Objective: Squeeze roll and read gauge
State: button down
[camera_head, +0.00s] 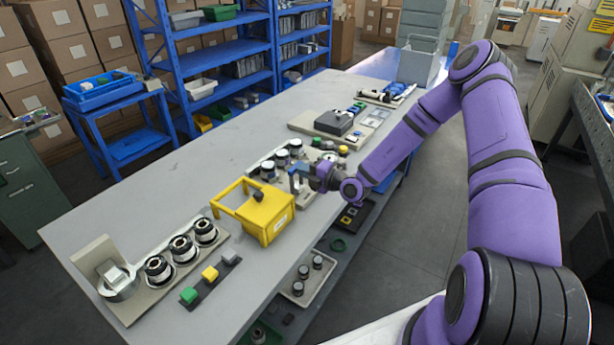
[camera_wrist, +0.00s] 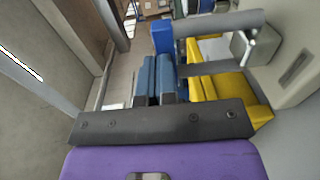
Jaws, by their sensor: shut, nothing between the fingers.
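My gripper (camera_head: 304,175) is over the middle of the long grey table, just right of a yellow box with an open yellow frame (camera_head: 268,215). In the wrist view its two blue-grey fingers (camera_wrist: 155,78) are together with nothing held. Yellow parts (camera_wrist: 225,88) and a grey bar (camera_wrist: 222,22) show close to the right of the fingers. Black-and-white rolls (camera_head: 183,249) stand in a row on a tray at the table's near left. More rolls (camera_head: 281,157) stand in a row behind my gripper. I cannot make out a gauge reading.
Green, yellow and grey blocks (camera_head: 209,273) sit on a dark strip at the near left. A dark box (camera_head: 334,122) sits on a base farther back. A shelf below holds a tray of small rolls (camera_head: 309,275). The table's left rear surface is clear.

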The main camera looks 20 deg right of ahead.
aim_at(295, 166)
jog(key=shift+x, duration=1.55)
jog(key=shift+w+r, duration=0.1)
jog(key=shift+r, duration=0.15)
jog(key=shift+w+a+r, duration=0.1)
jog(key=shift+r, duration=0.05)
